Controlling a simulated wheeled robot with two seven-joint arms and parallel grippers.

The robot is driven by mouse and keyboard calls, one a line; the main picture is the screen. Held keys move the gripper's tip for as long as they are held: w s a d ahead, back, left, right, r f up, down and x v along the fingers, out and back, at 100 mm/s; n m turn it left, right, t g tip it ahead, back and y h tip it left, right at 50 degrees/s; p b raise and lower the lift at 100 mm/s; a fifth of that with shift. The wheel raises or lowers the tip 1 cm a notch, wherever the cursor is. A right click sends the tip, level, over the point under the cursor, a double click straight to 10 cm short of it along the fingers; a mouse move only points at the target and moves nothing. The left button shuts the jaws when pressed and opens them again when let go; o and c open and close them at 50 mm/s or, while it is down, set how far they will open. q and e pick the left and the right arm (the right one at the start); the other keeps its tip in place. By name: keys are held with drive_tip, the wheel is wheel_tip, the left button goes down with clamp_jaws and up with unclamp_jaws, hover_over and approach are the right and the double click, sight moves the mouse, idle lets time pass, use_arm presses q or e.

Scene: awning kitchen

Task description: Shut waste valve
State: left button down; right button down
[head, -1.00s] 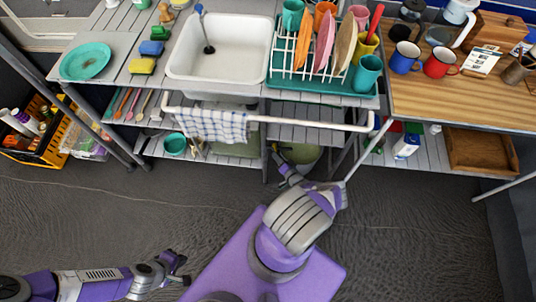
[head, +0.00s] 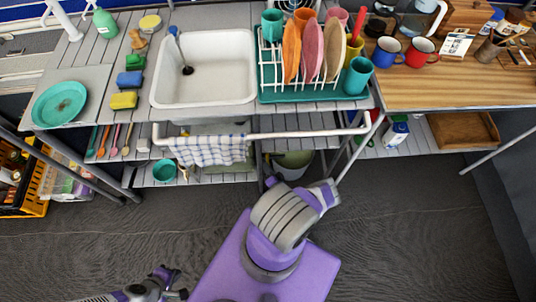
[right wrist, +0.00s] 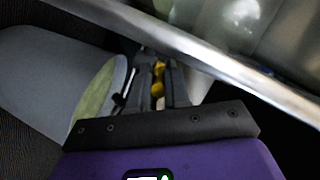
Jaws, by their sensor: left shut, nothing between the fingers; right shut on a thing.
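The waste valve shows as a small yellow handle (right wrist: 158,78) in the right wrist view, between the dark fingers of my right gripper (right wrist: 157,85). My right gripper is shut on it, and the fingers hide much of it. In the head view my right gripper (head: 271,182) is under the front edge of the sink counter, beside a greenish container (head: 290,163), and the valve cannot be made out. The white sink (head: 205,75) is above and to the left. My left gripper (head: 176,283) is shut and empty, low over the floor.
A metal bar (right wrist: 215,50) crosses close above the gripper in the right wrist view. A white rail (head: 300,134) with a checked towel (head: 208,150) runs along the counter front. A slanted table leg (head: 352,158) stands right of my right gripper. Floor in front is clear.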

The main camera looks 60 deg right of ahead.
drive_tip(key=shift+w, duration=0.1)
drive_tip(key=c, duration=1.1)
unclamp_jaws()
drive_tip(key=shift+c, duration=0.2)
drive_tip(key=shift+r, duration=0.2)
wheel_tip(320, 180, up, 10)
drive_tip(key=p, duration=0.7)
drive_tip(key=shift+a, duration=0.1)
drive_tip(key=shift+f, duration=0.1)
